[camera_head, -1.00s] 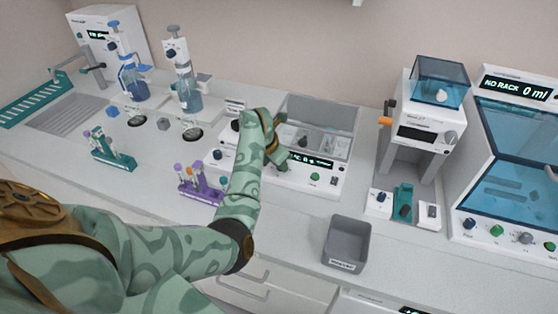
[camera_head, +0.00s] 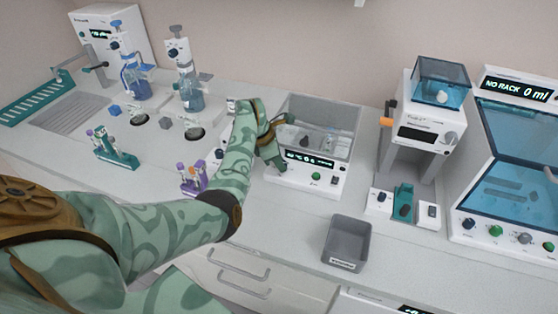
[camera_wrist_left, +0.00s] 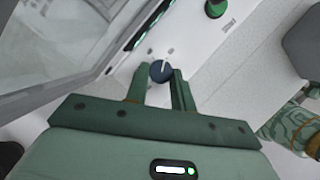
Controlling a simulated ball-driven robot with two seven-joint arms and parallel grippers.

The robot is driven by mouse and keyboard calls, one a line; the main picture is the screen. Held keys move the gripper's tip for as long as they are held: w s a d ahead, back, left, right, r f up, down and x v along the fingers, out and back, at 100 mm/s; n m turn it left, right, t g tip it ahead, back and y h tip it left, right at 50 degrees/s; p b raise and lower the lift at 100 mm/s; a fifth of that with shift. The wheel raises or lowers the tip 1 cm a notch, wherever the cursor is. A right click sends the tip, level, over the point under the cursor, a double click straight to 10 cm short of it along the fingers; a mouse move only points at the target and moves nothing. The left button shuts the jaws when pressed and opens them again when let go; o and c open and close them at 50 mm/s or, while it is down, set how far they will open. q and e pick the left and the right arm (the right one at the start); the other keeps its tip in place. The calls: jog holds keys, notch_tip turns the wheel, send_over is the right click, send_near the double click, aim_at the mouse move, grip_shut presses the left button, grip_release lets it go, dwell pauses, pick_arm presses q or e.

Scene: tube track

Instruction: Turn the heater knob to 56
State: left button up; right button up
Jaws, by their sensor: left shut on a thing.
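The heater is a white bath unit (camera_head: 333,182) with a clear-lidded grey tank, a lit display (camera_head: 310,160) and a green button (camera_head: 316,176). The display's digits are too small to read surely. My left gripper (camera_head: 277,165) is at the left end of the heater's front panel. In the left wrist view, the dark blue round knob (camera_wrist_left: 160,71) with a white pointer line sits between the fingertips of my left gripper (camera_wrist_left: 160,80), which are shut on it. In the head view the gripper hides the knob. My right gripper is not in view.
A grey open bin (camera_head: 347,242) stands on the counter in front of the heater. A purple tube rack (camera_head: 194,180) is left of my left forearm. A white device with a blue top box (camera_head: 438,82) stands to the right. Bare counter lies around the bin.

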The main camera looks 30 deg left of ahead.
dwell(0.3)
pick_arm(q)
jog(key=o, duration=1)
jog(key=p+v, duration=0.4)
jog(key=v, duration=1.2)
jog(key=shift+r, duration=0.15)
